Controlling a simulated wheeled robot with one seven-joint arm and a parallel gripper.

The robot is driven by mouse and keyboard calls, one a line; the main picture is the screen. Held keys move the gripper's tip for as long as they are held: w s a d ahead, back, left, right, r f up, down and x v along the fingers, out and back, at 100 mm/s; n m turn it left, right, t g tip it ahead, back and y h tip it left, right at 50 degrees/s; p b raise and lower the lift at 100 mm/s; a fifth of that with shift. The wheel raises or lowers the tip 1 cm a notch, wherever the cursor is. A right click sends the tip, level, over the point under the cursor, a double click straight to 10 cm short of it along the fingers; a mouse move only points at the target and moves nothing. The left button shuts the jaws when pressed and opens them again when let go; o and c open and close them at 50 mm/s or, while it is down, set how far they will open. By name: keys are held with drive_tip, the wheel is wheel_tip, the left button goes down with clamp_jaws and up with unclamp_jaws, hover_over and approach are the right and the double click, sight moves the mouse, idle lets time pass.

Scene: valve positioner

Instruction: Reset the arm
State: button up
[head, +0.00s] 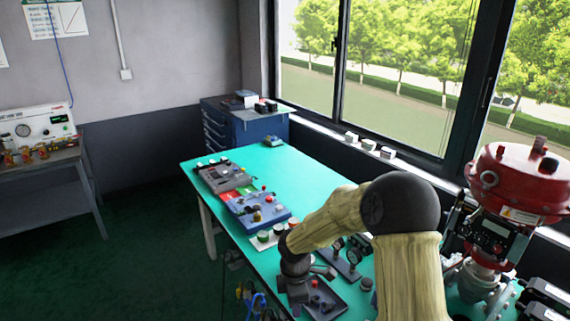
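My arm rises from the bottom of the head view, bends at a black elbow, and its tan forearm slopes down to the left. My gripper (296,303) hangs from the dark wrist near the front edge of the green-topped table (305,168). It is small and dark against a dark tray (338,305), so I cannot tell whether its fingers are open or shut, or whether it touches anything. No held object can be made out. A red valve actuator (515,180) with a dark positioner (487,236) on its side stands at the right, beyond my elbow.
A grey device (226,176) and a blue device (258,212) lie on the table's left side. Gauges on a dark plate (345,260) sit beside my forearm. A blue drawer cabinet (245,125) stands behind. The table's far middle is clear. Cables (255,300) hang below its front edge.

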drive_tip(key=s+d+r+m+t, duration=0.1)
drive_tip(key=s+d+r+m, duration=0.4)
drive_tip(key=s+m, duration=0.3)
drive_tip(key=s+d+r+m+t+p, duration=0.1)
drive_tip(key=s+d+r+m, duration=0.4)
drive_tip(key=m, duration=0.6)
drive_tip(key=s+d, duration=0.2)
drive_tip(key=s, duration=0.1)
drive_tip(key=shift+d+r+m, duration=0.3)
drive_tip(key=shift+d, duration=0.05)
drive_tip(key=shift+w, duration=0.1)
